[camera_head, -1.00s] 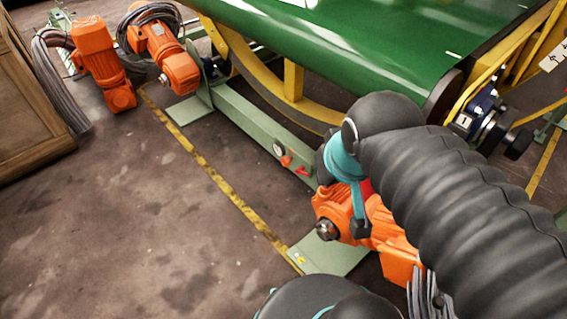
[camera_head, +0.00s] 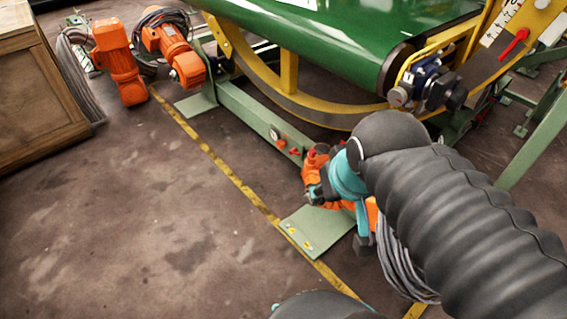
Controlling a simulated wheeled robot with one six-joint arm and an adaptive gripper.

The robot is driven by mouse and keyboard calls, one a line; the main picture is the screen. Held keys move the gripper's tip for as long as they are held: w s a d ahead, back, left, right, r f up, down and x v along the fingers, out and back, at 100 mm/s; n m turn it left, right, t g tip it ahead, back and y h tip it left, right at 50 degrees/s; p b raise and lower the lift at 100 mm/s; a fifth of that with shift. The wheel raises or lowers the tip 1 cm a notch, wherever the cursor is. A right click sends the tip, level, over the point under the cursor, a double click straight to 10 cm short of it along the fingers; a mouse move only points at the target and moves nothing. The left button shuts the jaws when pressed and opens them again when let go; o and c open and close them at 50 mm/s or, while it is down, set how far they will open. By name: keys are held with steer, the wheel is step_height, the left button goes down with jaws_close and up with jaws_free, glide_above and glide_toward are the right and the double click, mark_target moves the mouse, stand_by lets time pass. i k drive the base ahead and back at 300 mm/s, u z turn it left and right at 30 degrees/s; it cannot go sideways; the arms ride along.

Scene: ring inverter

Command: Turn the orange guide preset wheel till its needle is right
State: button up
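Small orange-red parts (camera_head: 281,143) sit on the side of the green floor beam (camera_head: 245,115), beside a small pale round part (camera_head: 274,133). A red pointed piece (camera_head: 294,152) lies just right of them. They are too small to tell which is the preset wheel or its needle. My teal and black wrist is right of the small parts, in front of an orange motor (camera_head: 314,165). My gripper's fingers cannot be made out there.
The green-covered drum (camera_head: 330,40) and yellow curved frame (camera_head: 300,100) stand above the beam. A blue block with black knobs (camera_head: 430,85) is at right. Orange motors (camera_head: 120,65) and a wooden crate (camera_head: 35,90) stand at left. The floor at lower left is open.

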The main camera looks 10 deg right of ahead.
mark_target(280, 144)
steer(key=u, duration=0.8)
steer(key=k, duration=0.15)
steer(key=z, duration=1.3)
steer(key=i, duration=0.5)
steer(key=u, duration=1.65)
steer(key=i, duration=0.5)
